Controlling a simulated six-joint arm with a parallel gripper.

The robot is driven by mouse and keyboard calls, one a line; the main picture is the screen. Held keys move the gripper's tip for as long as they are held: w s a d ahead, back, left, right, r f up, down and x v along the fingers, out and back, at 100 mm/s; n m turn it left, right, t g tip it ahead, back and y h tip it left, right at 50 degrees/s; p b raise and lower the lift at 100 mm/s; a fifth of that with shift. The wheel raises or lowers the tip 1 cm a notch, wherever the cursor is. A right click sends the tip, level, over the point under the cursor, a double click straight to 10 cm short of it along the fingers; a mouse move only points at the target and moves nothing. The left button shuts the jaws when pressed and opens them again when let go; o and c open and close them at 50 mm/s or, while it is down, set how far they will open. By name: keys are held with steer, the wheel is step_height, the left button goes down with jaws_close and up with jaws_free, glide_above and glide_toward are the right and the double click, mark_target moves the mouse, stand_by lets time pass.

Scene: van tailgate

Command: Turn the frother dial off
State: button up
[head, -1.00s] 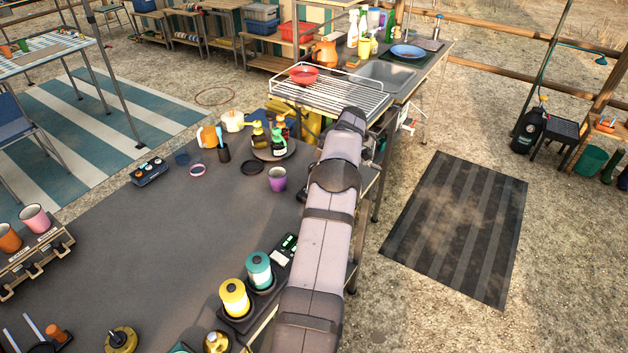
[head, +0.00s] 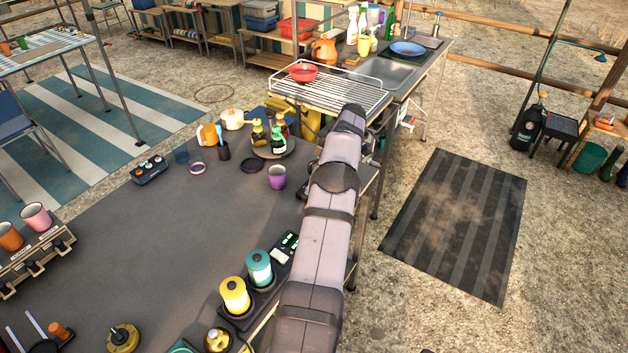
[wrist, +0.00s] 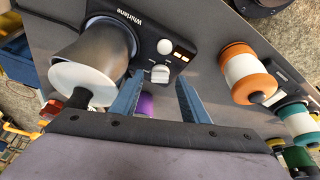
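In the wrist view, a black unit marked "Whirlane" (wrist: 146,30), which looks like the frother, carries a dark jug (wrist: 103,45) with a white round end on its left. A pale grey dial (wrist: 160,75) sits on the unit's panel, below a white round knob (wrist: 165,47) and small lit buttons. I cannot read the dial's setting. My gripper (wrist: 158,98) is open, with blue fingers apart on either side of the dial's line. In the head view, my arm hides the gripper and I cannot make out the frother.
Orange (wrist: 248,80) and teal (wrist: 299,120) canisters stand to the right in the wrist view. In the head view, a purple cup (head: 277,177) and a bottle tray (head: 273,149) stand left of my arm. A wire rack (head: 330,90) lies beyond. The grey tabletop's middle is clear.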

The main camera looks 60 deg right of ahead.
steer(key=shift+m+b, duration=0.4)
steer(key=shift+b, duration=0.05)
